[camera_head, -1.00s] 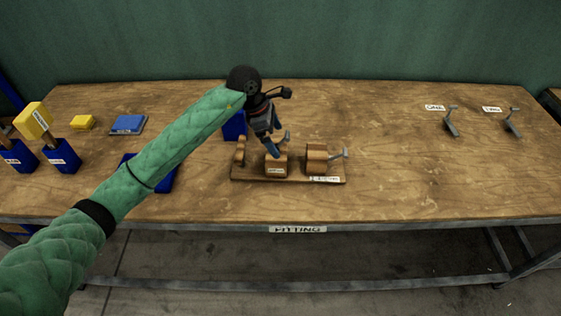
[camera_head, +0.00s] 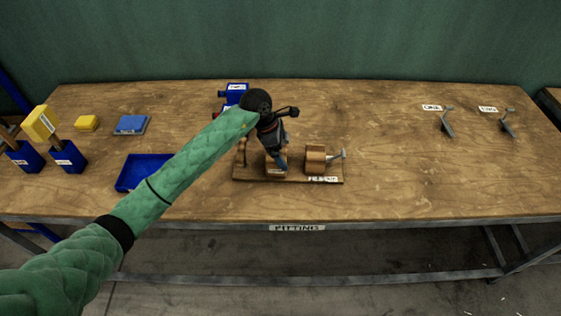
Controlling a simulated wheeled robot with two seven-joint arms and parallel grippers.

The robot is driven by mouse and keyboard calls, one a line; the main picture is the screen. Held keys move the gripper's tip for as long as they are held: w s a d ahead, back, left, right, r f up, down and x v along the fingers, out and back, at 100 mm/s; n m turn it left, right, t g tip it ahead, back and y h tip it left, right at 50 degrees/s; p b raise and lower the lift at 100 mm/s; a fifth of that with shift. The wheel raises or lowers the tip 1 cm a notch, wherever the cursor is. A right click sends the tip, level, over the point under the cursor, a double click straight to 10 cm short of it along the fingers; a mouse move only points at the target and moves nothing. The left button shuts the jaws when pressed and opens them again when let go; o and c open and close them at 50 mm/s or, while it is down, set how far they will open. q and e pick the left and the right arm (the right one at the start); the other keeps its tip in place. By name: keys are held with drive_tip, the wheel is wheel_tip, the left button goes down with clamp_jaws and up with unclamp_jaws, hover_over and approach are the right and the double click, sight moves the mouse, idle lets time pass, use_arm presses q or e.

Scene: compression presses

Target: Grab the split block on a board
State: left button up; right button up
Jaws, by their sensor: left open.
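A wooden board (camera_head: 249,178) lies near the front middle of the workbench, with a white label at its front right. Several brown wooden blocks stand on it. The split block (camera_head: 276,170) appears to be the middle one, with a small label on its front. A right block (camera_head: 315,158) carries a grey metal handle. A thinner piece (camera_head: 241,152) stands at the board's left end. My right gripper is not in view.
A blue tray (camera_head: 136,172) lies left of the board, partly behind my arm. Two metal tools (camera_head: 447,124) lie at the right with labels. The bench (camera_head: 400,180) right of the board is clear.

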use_arm(q)
drive_tip(key=c, duration=1.6)
drive_tip(key=shift+c, duration=0.8)
drive_tip(key=shift+r, duration=0.2)
